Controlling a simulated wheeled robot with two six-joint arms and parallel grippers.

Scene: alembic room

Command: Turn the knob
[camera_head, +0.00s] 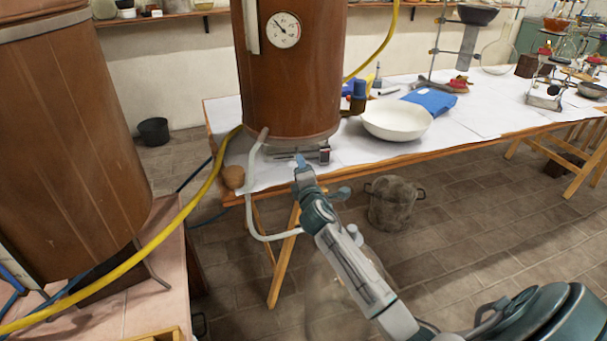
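A brown copper-coloured vessel (290,80) with a round dial gauge (283,30) stands on the table with white sheets. At its base is a small metal fitting (322,153) with a reddish part, which may hold the knob; the knob itself is too small to make out clearly. My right gripper (302,163) reaches in from the lower right, its tip just in front of the vessel's base, left of this fitting. I cannot tell whether it touches anything or how its fingers stand. My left gripper is out of view.
A large brown vessel (65,140) stands at the left. A yellow hose (150,262) and a pale tube (250,200) run near the vessel's base. A metal pot (393,203) is on the floor below.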

